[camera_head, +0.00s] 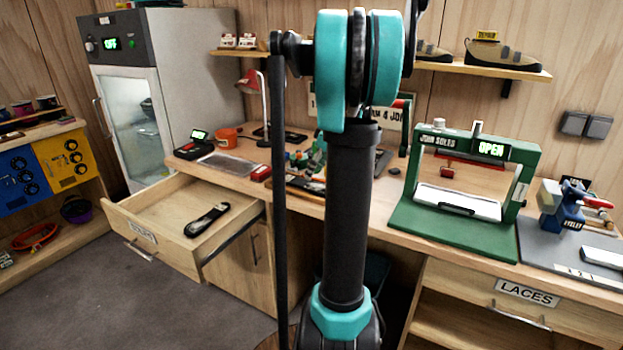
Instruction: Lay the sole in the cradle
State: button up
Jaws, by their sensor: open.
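A dark sole (207,221) with a pale patch near one end lies flat in the open wooden drawer (172,241) at the left. A green press (508,160) marked "JOIN SOLES" stands on the bench at the right, its display reading "OPEN". A white bed (457,202) with a dark piece at its front lies low between the press's uprights. It looks like the cradle, and I see no sole on it. My arm rises through the middle of the view and hides part of the bench. My gripper is not in view.
The open drawer juts into the aisle beside the grey cabinet (208,75), whose display reads "OFF". A red lamp (249,82) and small tools crowd the bench behind my arm. A blue vise-like tool (562,207) stands right of the press. Grey floor (75,300) is clear at left.

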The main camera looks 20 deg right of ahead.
jog(key=v, duration=0.7)
jog(key=s+a+f+m+h, duration=0.1)
jog(key=s+a+f+m, duration=0.1)
jog(key=s+a+f, duration=0.3)
jog(key=s+a+f+m, duration=0.1)
jog(key=s+a+f, duration=0.25)
jog(key=a, duration=0.45)
jog(key=s+a+f+m+h, duration=0.1)
jog(key=s+a+f+m, duration=0.1)
jog(key=s+a+f, duration=0.2)
jog(key=s+a+f+m, duration=0.2)
jog(key=s+a+f, duration=0.1)
jog(key=s+f, duration=0.5)
jog(key=s, duration=0.3)
jog(key=shift+a+f+m+t+h, duration=0.3)
jog(key=shift+a+f+h, duration=0.1)
jog(key=shift+c, duration=0.4)
